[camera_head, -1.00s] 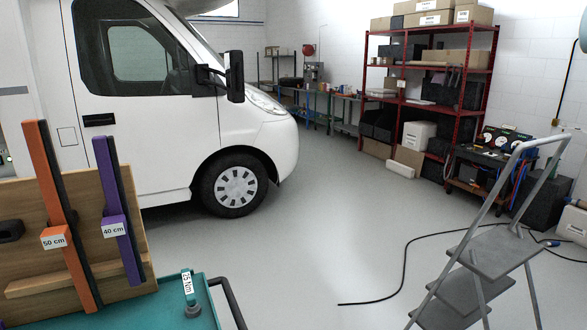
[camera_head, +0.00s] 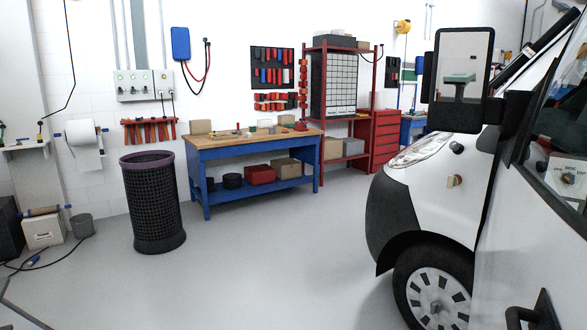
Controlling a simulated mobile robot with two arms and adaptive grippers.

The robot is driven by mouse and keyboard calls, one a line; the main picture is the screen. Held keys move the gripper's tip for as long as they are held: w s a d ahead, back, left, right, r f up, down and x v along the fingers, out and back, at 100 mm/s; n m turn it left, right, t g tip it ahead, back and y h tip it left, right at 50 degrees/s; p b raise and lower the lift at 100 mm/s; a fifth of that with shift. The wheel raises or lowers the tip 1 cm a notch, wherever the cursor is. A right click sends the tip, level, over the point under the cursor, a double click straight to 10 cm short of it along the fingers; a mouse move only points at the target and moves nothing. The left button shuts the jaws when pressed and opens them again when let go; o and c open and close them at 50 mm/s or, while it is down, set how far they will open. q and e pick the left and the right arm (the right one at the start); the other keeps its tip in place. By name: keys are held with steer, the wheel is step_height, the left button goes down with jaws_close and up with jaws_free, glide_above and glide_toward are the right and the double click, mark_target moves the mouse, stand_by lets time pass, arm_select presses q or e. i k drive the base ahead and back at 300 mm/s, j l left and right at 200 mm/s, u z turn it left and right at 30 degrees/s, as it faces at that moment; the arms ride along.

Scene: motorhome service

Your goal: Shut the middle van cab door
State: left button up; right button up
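A white van stands at the right edge in the head view, its nose pointing left. Its cab door (camera_head: 510,240) fills the lower right, with a dark window (camera_head: 562,150) and a black handle (camera_head: 535,314) near the bottom edge. The door runs out of the picture, so I cannot tell whether it is ajar or shut, or whether this is the middle van. A black side mirror (camera_head: 461,78) stands out in front of the door. The front wheel (camera_head: 436,300) is below the fender. Neither gripper is in view.
A blue workbench (camera_head: 255,145) with boxes stands against the back wall. A black mesh bin (camera_head: 153,205) is left of it. A red shelf (camera_head: 340,100) and red drawer cabinet (camera_head: 382,135) are behind the van's nose. The grey floor (camera_head: 270,265) in the middle is clear.

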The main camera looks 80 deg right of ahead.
mark_target(531, 262)
steer(key=z, duration=4.15)
steer(key=i+j, duration=0.15)
steer(key=j, duration=0.2)
steer(key=i+j+z, duration=0.1)
steer(key=j, duration=0.2)
steer(key=i+j+z, duration=0.1)
steer(key=j, duration=0.25)
steer(key=i, duration=0.1)
